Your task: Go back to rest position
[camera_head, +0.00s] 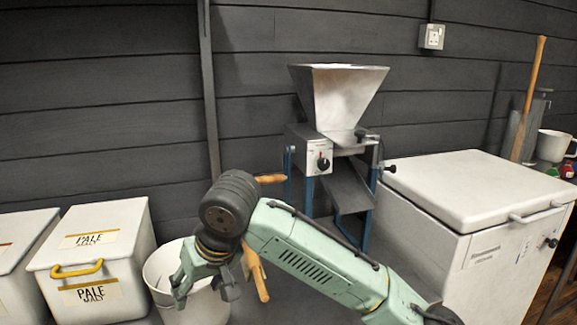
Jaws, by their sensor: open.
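My gripper (204,296) hangs at the end of my green arm, in the lower left-middle of the head view. It points downward, its fingers are apart, and I see nothing between them. It is in front of a white bucket (160,268) and hides part of that bucket. A wooden handle (257,272) shows just right of the gripper, partly behind the arm; I cannot tell what it belongs to.
A malt mill (335,150) with a metal hopper stands behind my arm. White bins marked PALE MALT (92,255) stand at the left. A white chest (480,200) stands at the right. A dark plank wall closes off the back.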

